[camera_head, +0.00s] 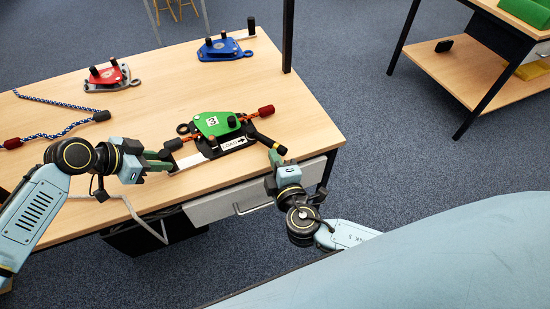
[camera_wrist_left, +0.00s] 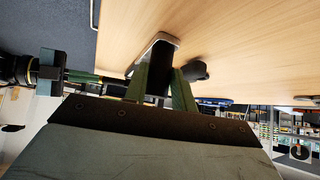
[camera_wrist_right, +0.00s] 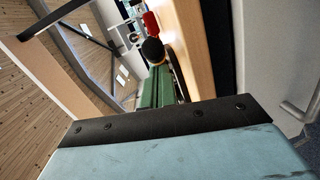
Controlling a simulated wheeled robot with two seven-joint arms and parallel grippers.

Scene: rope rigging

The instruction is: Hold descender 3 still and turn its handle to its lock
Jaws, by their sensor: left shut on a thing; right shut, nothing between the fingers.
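Descender 3 (camera_head: 210,124) is green with a "3" label and lies on the table's front right part. An orange rope (camera_head: 250,116) with a red end runs through it. Its black handle (camera_head: 264,139) points right and toward me. My left gripper (camera_head: 166,158) is shut on a black post (camera_head: 173,145) at the left end of the descender's base plate (camera_head: 188,160); the left wrist view shows the post (camera_wrist_left: 162,68) between the green fingers. My right gripper (camera_head: 277,158) is shut and empty, close to the handle's tip; I cannot tell whether they touch.
A red descender (camera_head: 105,75) and a blue descender (camera_head: 222,48) lie farther back on the table (camera_head: 150,60). A blue-white rope (camera_head: 60,103) lies at the left. A black upright post (camera_head: 288,35) stands at the back right edge. A drawer (camera_head: 230,203) is below the front edge.

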